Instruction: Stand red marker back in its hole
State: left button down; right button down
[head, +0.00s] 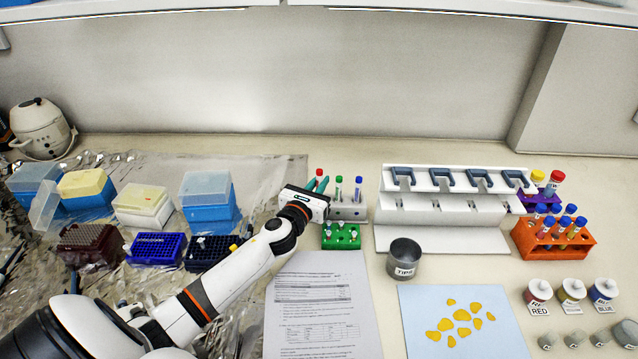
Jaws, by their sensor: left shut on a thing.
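The red marker (319,172) shows only as a red end standing up between the teal fingertips of my left gripper (318,185). My left gripper is shut on it, at the left end of the grey marker stand (350,212). The gripper body hides the marker's lower part and the stand's left end, so I cannot tell whether the marker is in its hole. A green marker (339,187) and a blue-capped marker (358,188) stand upright in the stand, to the right of the gripper. My right gripper is not in view.
A green rack (341,236) stands just in front of the stand. A white pipette holder (440,215) and a metal TIPS cup (404,259) are to the right. Tip boxes (209,202) stand on foil at left. A printed sheet (320,310) lies in front.

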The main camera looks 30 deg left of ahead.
pick_arm(q)
jog(key=c, duration=1.3)
grip_release()
jog(key=shift+c, duration=0.2)
jog(key=s+d+b, duration=0.1)
jog(key=s+b, duration=0.1)
jog(key=s, duration=1)
jog(key=shift+d, duration=0.35)
jog(key=shift+w, duration=0.1)
